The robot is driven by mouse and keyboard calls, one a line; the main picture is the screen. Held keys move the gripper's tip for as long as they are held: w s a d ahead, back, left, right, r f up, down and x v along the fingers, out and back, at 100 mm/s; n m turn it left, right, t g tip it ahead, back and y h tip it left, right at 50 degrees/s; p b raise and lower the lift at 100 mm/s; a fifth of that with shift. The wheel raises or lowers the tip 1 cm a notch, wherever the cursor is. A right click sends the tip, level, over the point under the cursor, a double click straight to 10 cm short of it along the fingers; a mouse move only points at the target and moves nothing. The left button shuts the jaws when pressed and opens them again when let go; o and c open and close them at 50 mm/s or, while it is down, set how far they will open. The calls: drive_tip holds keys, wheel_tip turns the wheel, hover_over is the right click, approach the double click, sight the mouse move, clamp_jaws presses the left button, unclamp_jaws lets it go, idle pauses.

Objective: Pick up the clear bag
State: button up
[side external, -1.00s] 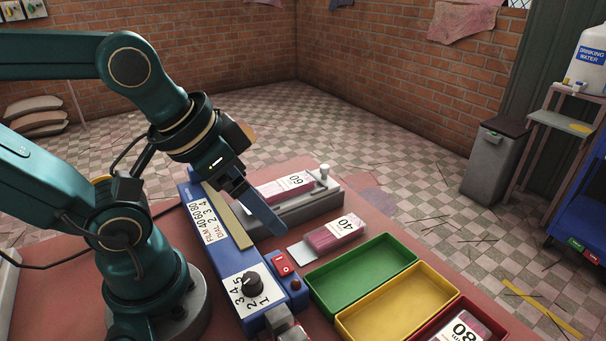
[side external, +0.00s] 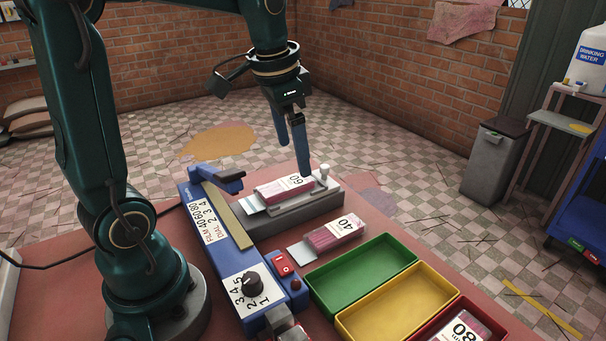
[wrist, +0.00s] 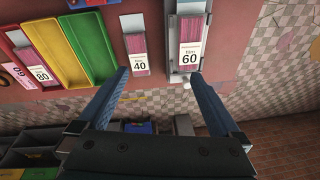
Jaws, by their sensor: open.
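Several clear bags of pink sticks with white number labels are in view. The bag marked 60 (side external: 284,189) lies on a grey rest beside the blue sealer (side external: 225,232); it also shows in the wrist view (wrist: 190,42). The bag marked 40 (side external: 335,232) lies flat on the red table, and in the wrist view (wrist: 138,54) it is left of the 60 bag. The bag marked 80 (side external: 464,330) lies in the red tray. My gripper (side external: 297,160) is open and empty, pointing down above and behind the 60 bag. Its blue fingers are spread wide in the wrist view (wrist: 163,75).
An empty green tray (side external: 318,279) and yellow tray (side external: 350,323) stand beside the red tray (side external: 416,338). The sealer carries a dial (side external: 251,282) and a red switch (side external: 284,264). A metal post (side external: 324,171) rises at the rest's far end.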

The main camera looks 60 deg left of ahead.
sight(282, 185)
drive_tip(key=a+f, duration=0.2)
drive_tip(key=w+a+f+n+g, duration=0.1)
drive_tip(key=a+f, duration=0.1)
drive_tip(key=a+f+g, duration=0.1)
drive_tip(key=a+f, duration=0.1)
drive_tip(key=shift+w+a+f+n+h, duration=0.2)
drive_tip(key=shift+w+a+n+h, duration=0.1)
drive_tip(key=shift+a+n+h, duration=0.1)
drive_tip(key=shift+s+a+f, duration=0.1)
drive_tip(key=shift+a+f, duration=0.05)
drive_tip(key=shift+f, duration=2.5)
clamp_jaws()
drive_tip(key=shift+r, duration=0.15)
